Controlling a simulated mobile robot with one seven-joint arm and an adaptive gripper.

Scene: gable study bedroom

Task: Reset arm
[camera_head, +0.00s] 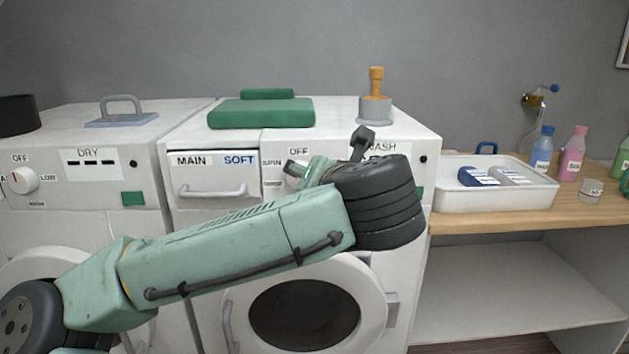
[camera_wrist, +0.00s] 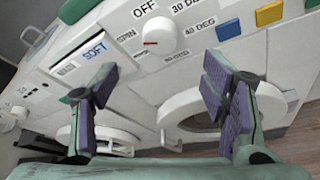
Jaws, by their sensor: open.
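My gripper (camera_wrist: 155,88) is open in the wrist view, its two purple-padded fingers wide apart with nothing between them. In the head view it is mostly hidden behind my dark wrist, in front of the washing machine's (camera_head: 425,215) control panel. The white dial (camera_wrist: 158,33) with a red mark shows beyond the fingers in the wrist view, apart from them. The MAIN/SOFT drawer (camera_head: 213,178) appears shut, left of my gripper. My green arm reaches across the machine's front from the lower left.
The round door (camera_head: 370,305) lies below my arm. A dryer (camera_head: 85,195) stands at left. A green box (camera_head: 260,113) and an orange-handled stamp-like object (camera_head: 375,105) are on top. A white tray (camera_head: 495,200) and bottles (camera_head: 572,155) stand on the right counter (camera_head: 510,219).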

